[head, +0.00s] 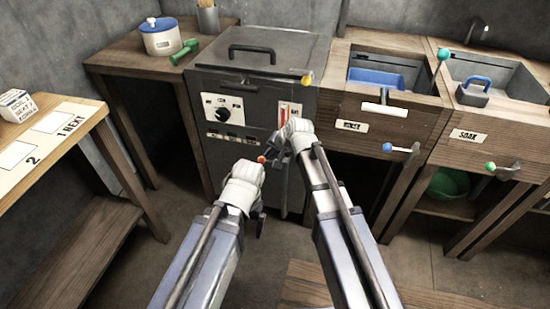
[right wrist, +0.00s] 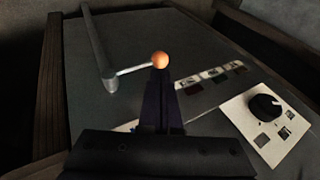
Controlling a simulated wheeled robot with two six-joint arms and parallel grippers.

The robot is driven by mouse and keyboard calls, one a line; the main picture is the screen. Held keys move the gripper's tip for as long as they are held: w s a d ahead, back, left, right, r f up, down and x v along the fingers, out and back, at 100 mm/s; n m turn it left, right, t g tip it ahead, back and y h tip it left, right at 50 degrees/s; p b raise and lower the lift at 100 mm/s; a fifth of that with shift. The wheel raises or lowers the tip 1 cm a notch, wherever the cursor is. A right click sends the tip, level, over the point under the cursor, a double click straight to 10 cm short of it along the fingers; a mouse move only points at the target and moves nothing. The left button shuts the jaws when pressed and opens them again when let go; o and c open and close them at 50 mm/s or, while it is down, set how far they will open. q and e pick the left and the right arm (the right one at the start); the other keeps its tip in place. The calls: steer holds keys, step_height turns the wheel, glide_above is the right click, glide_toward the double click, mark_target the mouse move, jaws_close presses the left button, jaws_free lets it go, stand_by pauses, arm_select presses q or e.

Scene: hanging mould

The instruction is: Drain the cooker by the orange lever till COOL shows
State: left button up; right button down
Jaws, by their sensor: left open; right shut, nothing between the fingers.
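The cooker (head: 222,170) is a dark grey cabinet with a handled lid, at the middle of the head view. Its orange lever knob (head: 261,159) is on the front; in the right wrist view the orange ball (right wrist: 160,59) ends a thin rod from a grey metal bar (right wrist: 98,50). My right gripper (head: 276,152) is shut and empty, its fingertips (right wrist: 160,75) at the ball; whether they touch is unclear. My left gripper (head: 260,218) is open, low before the cooker. The small indicator panels (head: 226,137) are too small to read.
A dial (head: 223,112) and a red gauge (head: 290,113) are on the cooker front. A yellow knob (head: 307,80) is at the lid's edge. Sink benches with blue (head: 388,148) and green (head: 490,166) knobs stand right. A labelled table (head: 52,150) stands left.

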mark_target(263, 159)
steer(key=b+x, duration=0.2)
steer(key=x, duration=0.2)
arm_select(q)
step_height(263, 159, down, 3)
steer(key=shift+f, duration=0.15)
